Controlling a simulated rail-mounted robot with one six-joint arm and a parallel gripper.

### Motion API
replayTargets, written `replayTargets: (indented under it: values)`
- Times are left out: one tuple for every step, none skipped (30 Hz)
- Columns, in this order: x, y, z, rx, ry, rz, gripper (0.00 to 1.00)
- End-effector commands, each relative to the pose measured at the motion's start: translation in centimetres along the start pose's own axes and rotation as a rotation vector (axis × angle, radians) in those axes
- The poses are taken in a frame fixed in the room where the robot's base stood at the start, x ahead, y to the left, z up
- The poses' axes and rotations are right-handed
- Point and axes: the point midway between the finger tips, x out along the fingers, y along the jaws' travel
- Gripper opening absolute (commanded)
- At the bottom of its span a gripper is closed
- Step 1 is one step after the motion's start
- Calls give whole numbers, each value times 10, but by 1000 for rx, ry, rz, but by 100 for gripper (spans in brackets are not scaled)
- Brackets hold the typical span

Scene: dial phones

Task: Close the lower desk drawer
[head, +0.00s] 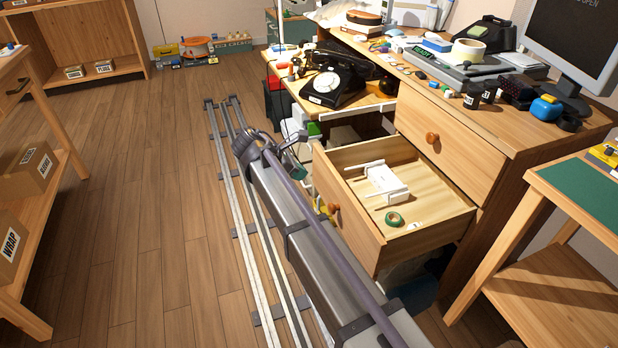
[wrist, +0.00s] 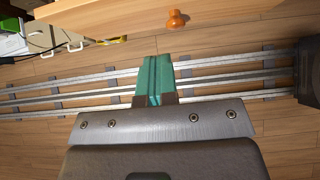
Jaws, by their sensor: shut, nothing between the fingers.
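The lower desk drawer (head: 350,208) stands pulled far out from the desk, its inside open to view. Its round orange-brown knob (head: 334,208) is on the front, and a knob (wrist: 177,20) also shows at the top of the wrist view. Inside the drawer lie a white holder (head: 386,183) and a green tape roll (head: 394,219). My gripper (wrist: 155,60) has teal fingers pressed together, empty, pointing toward the knob with a gap in the picture. In the head view the gripper is beside the drawer's front left corner, partly hidden by my arm.
The upper drawer (head: 448,150) is shut flush. A black dial phone (head: 333,86) sits on the lower side surface beyond the open drawer. The desk top (head: 532,120) is crowded. A green-topped table (head: 585,195) stands at right. The wooden floor at left (head: 140,220) is clear.

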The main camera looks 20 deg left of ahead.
Motion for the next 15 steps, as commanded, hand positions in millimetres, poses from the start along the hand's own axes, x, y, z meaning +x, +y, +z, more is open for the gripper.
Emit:
replayTargets:
  values:
    - [15,-1,-6,2,0,-1,0]
    - [22,-1,-6,2,0,-2,0]
    - [31,-1,-7,3,0,-2,0]
    - [38,-1,-7,3,0,-2,0]
    - [45,-1,-7,2,0,-1,0]
    - [54,-1,-7,2,1,-1,0]
    - [60,-1,-7,3,1,-1,0]
    - [67,-1,-7,3,1,-2,0]
    - [76,-1,-7,3,1,-2,0]
    - [82,-1,-7,3,1,-2,0]
    - [88,0,-7,2,1,-1,0]
    - [92,0,-1,3,1,-1,0]
    - [93,-1,7,4,1,-2,0]
    - [96,-1,11,4,1,-2,0]
    - [100,-1,15,3,1,-2,0]
